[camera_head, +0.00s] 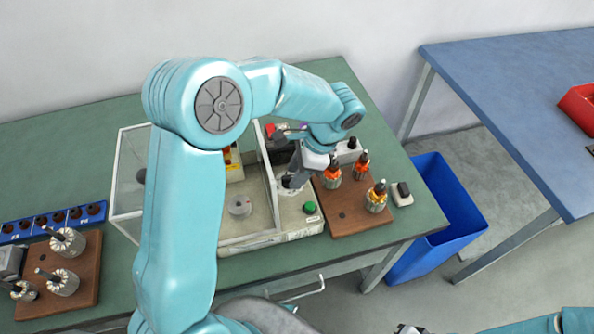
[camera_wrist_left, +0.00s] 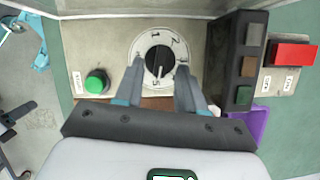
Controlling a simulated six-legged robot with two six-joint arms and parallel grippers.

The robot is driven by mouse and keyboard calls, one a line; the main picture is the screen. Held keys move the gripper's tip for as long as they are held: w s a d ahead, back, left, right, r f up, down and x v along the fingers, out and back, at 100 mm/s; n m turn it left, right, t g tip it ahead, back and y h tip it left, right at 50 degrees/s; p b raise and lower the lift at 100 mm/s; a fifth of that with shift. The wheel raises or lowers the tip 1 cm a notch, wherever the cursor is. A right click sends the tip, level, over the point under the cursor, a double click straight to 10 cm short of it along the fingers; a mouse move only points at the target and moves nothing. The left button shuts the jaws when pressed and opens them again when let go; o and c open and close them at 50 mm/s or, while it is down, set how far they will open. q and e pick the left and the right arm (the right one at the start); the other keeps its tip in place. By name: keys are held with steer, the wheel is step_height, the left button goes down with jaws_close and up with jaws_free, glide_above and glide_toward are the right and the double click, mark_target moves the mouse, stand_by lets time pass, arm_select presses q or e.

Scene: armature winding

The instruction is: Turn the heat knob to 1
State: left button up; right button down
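The heat knob (camera_wrist_left: 158,62) is a round black knob with a white pointer line, on a white dial plate with numbers around it. The 1 and 2 are at the top of the dial and a 5 at the bottom. The pointer line appears to point down, near the 5. My left gripper (camera_wrist_left: 160,64) is open, with one finger on each side of the knob; I cannot tell whether they touch it. In the head view my left gripper (camera_head: 294,180) reaches down over the machine's control panel. Part of my right gripper (camera_head: 408,329) shows at the bottom edge.
A green button (camera_wrist_left: 96,82) is left of the dial, and a black switch block (camera_wrist_left: 231,65) and red button (camera_wrist_left: 295,53) are right. A clear-walled enclosure (camera_head: 127,170) is beside the panel. A wooden board (camera_head: 345,217) with orange-topped parts stands close on the right.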

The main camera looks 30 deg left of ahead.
arm_select(q)
steer(key=shift+s, duration=0.15)
jaws_close()
